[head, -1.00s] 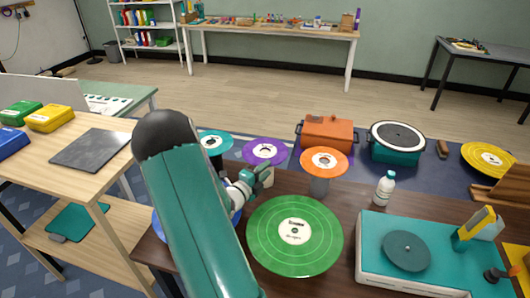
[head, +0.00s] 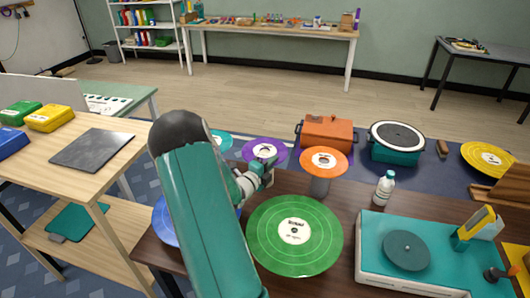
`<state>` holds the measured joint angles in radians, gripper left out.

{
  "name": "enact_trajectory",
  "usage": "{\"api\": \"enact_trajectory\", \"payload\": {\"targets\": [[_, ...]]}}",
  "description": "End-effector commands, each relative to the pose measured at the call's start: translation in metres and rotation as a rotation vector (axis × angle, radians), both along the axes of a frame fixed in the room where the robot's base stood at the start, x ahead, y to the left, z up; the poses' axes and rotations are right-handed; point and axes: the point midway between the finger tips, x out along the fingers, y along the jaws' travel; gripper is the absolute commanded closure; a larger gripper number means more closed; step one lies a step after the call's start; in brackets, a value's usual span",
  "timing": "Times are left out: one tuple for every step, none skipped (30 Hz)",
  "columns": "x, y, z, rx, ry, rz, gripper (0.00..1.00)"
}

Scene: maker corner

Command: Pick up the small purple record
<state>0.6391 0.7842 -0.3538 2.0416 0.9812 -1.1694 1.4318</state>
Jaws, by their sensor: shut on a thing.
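The small purple record (head: 279,157) with a pale centre label stands toward the back of the dark table, left of the orange record. My gripper (head: 265,165) is at the record's near edge, low in front of its label, and is shut on it. My gripper's fingers cover part of the label and front rim. What is under the record is hidden.
An orange record (head: 324,161) sits on a grey support just right of it. A large green record (head: 294,235) lies in front. A teal record (head: 222,139) and a blue record (head: 165,224) are partly hidden by my arm.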

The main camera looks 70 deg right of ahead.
Motion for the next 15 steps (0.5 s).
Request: {"api": "enact_trajectory", "payload": {"targets": [[0.000,0.000,0.000,0.000,0.000,0.000,1.00],[0.000,0.000,0.000,0.000,0.000,0.000,1.00],[0.000,0.000,0.000,0.000,0.000,0.000,1.00],[0.000,0.000,0.000,0.000,0.000,0.000,1.00],[0.000,0.000,0.000,0.000,0.000,0.000,1.00],[0.000,0.000,0.001,0.000,-0.001,0.000,1.00],[0.000,0.000,0.002,-0.001,-0.001,0.000,1.00],[0.000,0.000,0.003,-0.001,-0.001,0.000,1.00],[0.000,0.000,0.005,-0.001,-0.002,0.000,1.00],[0.000,0.000,0.006,-0.001,-0.002,0.000,1.00],[0.000,0.000,0.009,-0.002,-0.003,0.000,1.00],[0.000,0.000,0.012,-0.002,-0.003,0.000,1.00],[0.000,0.000,0.015,-0.002,-0.003,0.000,1.00],[0.000,0.000,0.019,-0.002,-0.003,0.000,1.00],[0.000,0.000,0.025,-0.003,-0.003,0.000,1.00]]}}
